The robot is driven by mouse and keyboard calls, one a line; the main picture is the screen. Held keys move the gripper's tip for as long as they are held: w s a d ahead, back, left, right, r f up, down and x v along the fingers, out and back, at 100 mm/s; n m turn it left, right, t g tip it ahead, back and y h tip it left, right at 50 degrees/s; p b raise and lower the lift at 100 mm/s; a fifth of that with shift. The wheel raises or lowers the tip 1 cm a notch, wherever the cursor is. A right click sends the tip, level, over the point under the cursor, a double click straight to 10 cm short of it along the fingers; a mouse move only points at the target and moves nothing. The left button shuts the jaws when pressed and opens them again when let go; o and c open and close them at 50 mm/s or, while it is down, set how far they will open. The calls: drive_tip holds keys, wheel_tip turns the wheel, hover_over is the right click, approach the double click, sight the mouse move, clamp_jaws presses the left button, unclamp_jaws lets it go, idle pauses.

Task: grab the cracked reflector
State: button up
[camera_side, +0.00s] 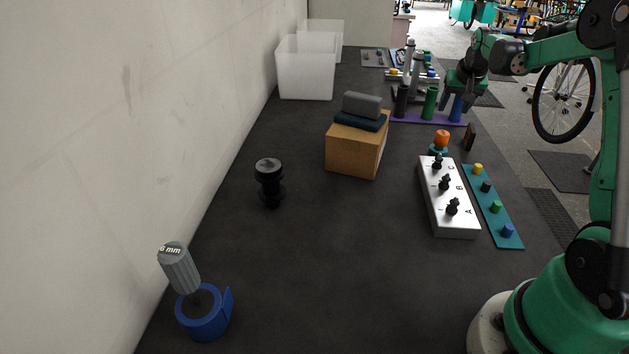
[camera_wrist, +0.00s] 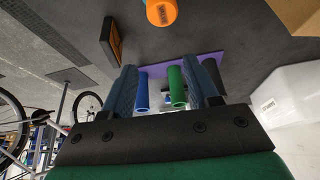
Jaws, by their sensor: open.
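No piece shows a visible crack, so I cannot be sure which is the cracked reflector. A dark upright block with an orange-brown face (camera_side: 469,136) stands at the table's right edge; it also shows at the upper left of the wrist view (camera_wrist: 111,40) and looks most like a reflector. My gripper (camera_side: 459,102) is open above the purple mat (camera_side: 412,119), beyond the block and apart from it. In the wrist view my gripper (camera_wrist: 167,77) has nothing held between its blue fingers; a blue tube (camera_wrist: 142,92) and a green tube (camera_wrist: 178,88) show behind them.
An orange cylinder (camera_side: 442,138) stands left of the block. A white lettered board (camera_side: 440,219) and a teal strip of coloured knobs (camera_side: 505,226) lie nearer. A cardboard box (camera_side: 350,151) stands left. The middle foreground is clear.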

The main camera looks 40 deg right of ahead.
sight(473, 128)
drive_tip(key=s+d+f, duration=0.1)
drive_tip(key=d, duration=0.1)
drive_tip(key=s+d+f+m, duration=0.1)
drive_tip(key=d+f, duration=0.1)
drive_tip(key=s+d+f+m+g, duration=0.1)
drive_tip(key=d, duration=0.2)
drive_tip(key=shift+s+f, duration=0.1)
drive_tip(key=shift+f, duration=0.3)
drive_tip(key=shift+x, duration=2.65)
drive_tip(key=shift+c, duration=0.2)
clamp_jaws()
